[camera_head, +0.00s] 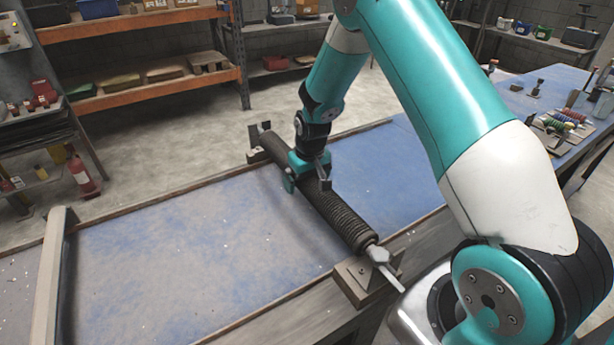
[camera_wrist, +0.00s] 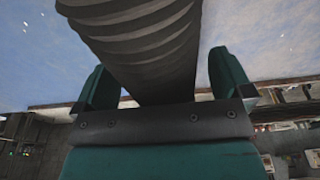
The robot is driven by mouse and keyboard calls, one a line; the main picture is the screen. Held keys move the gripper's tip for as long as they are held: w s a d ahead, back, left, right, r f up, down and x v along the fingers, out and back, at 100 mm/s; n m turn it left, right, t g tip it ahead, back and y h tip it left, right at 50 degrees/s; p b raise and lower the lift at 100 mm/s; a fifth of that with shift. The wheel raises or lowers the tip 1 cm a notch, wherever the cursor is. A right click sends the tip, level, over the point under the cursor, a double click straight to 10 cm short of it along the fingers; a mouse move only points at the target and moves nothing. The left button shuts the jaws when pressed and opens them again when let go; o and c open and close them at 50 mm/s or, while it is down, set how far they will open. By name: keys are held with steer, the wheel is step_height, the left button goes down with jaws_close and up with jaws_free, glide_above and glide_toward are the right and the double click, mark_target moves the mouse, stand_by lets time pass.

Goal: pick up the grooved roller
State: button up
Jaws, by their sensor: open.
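The grooved roller (camera_head: 340,217) is a long dark ribbed cylinder lying across the blue table, with a pale shaft at its near end. It rests between two end supports, the near one (camera_head: 362,283) at the table's front edge. My gripper (camera_head: 308,182) is over the roller, toward its far half, with fingers pointing down. In the wrist view the roller (camera_wrist: 140,45) runs between the two teal fingers of my gripper (camera_wrist: 165,85), one on each side. The fingers are apart, with a gap visible beside the roller at least on the right. Whether they touch it elsewhere is unclear.
The blue tabletop (camera_head: 180,250) is bare to the left of the roller. A raised wooden bar (camera_head: 50,270) crosses it at the far left. Small tools and coloured parts (camera_head: 565,120) lie on the right bench. Shelves (camera_head: 140,40) and a fire extinguisher (camera_head: 82,175) stand behind.

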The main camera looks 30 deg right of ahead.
steer(key=c, duration=1.4)
steer(key=shift+r, duration=0.1)
steer(key=shift+c, duration=1.2)
